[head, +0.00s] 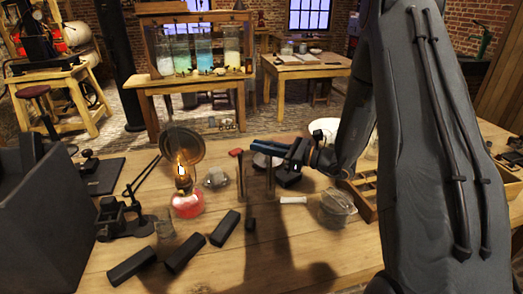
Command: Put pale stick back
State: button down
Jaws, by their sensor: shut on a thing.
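My gripper (268,148) reaches in from the right over the middle of the table, its blue-grey fingers pointing left. It is shut on a thin upright stick that hangs below the fingers; its visible lower part (270,180) looks greyish and seems to be the pale stick. The fingers hide its top. I cannot tell whether its lower end touches the table or stands in something clear. A narrow upright glass (242,182) stands just left of it. A short white piece (293,200) lies on the table to the right.
A lit burner with red liquid (187,203) stands at left. Several black blocks (183,253) lie in front. A glass bowl (338,203) and a wooden compartment tray (366,207) are at right. Tall filled jars (203,50) stand on a rear table.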

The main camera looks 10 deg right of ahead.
jog(key=shift+f, duration=0.85)
jog(key=shift+f, duration=0.2)
jog(key=c, duration=1.8)
grip_release()
jog(key=shift+r, duration=0.1)
